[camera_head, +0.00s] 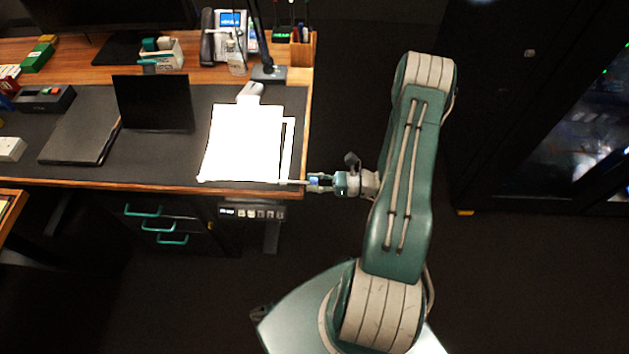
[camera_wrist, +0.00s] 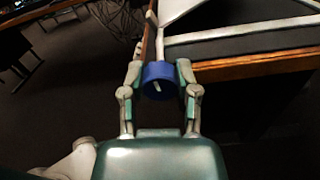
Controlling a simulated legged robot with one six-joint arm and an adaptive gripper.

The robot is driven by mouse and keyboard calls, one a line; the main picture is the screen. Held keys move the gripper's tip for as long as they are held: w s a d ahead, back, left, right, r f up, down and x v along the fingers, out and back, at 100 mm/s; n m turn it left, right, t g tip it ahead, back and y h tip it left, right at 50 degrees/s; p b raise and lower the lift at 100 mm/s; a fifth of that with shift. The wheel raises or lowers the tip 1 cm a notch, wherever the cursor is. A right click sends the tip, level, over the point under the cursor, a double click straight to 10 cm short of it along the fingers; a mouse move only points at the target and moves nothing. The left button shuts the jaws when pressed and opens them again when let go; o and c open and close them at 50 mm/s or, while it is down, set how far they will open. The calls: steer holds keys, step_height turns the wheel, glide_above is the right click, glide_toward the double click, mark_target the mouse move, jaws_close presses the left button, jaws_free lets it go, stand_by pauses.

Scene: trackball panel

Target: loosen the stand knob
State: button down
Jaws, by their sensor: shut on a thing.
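The stand knob is a blue round knob (camera_wrist: 160,76) with a pale mark on its face, at the desk's edge in the wrist view. My gripper (camera_wrist: 160,84) has one finger on each side of the knob and is shut on it. In the head view my gripper (camera_head: 318,183) reaches left from my arm to the desk's front right corner, with a bit of blue between its fingers. A pale rod (camera_head: 292,182) runs from there along the front of a bright white panel (camera_head: 240,145) on the desk. The fingers partly hide the knob.
The wooden desk (camera_head: 90,181) holds a dark laptop (camera_head: 80,138), an upright black panel (camera_head: 154,103), a phone (camera_head: 229,30) and a lamp base (camera_head: 268,74). A control strip (camera_head: 251,212) hangs under the desk edge. A dark cabinet (camera_head: 495,110) stands right; floor between is clear.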

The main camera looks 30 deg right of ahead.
steer(key=n, duration=1.1)
steer(key=shift+f+n, duration=0.1)
steer(key=shift+n, duration=0.3)
steer(key=shift+a, duration=0.1)
stand_by(0.3)
steer(key=shift+c, duration=1.7)
jaws_free()
steer(key=shift+s, duration=0.1)
steer(key=v, duration=1.2)
